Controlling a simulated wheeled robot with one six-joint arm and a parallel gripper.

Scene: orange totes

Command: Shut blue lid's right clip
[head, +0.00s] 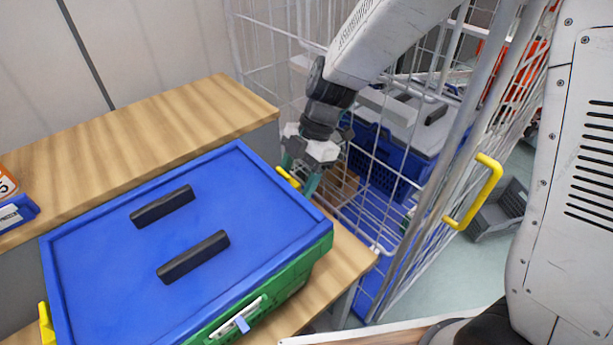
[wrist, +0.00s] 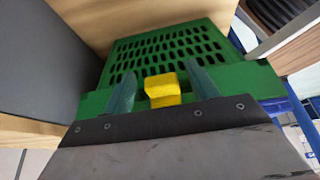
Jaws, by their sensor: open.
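The blue lid (head: 110,240) with two black handles lies on a green tote (head: 287,288) on the wooden table. The right clip is yellow (head: 287,177) and stands out at the lid's right side, partly behind my gripper. In the wrist view the yellow clip (wrist: 162,90) lies between the two teal fingers, in front of the green tote's perforated wall (wrist: 170,50). My gripper (head: 300,178) is open, with a finger on each side of the clip. I cannot tell whether the fingers touch it. Another yellow clip (head: 46,325) shows at the lid's left side.
A wire cage trolley (head: 385,170) with a yellow handle (head: 476,192) stands close behind and right of my gripper, holding blue crates. A wooden shelf (head: 150,120) runs along the tote's far side. A grey crate (head: 502,208) is on the floor at right.

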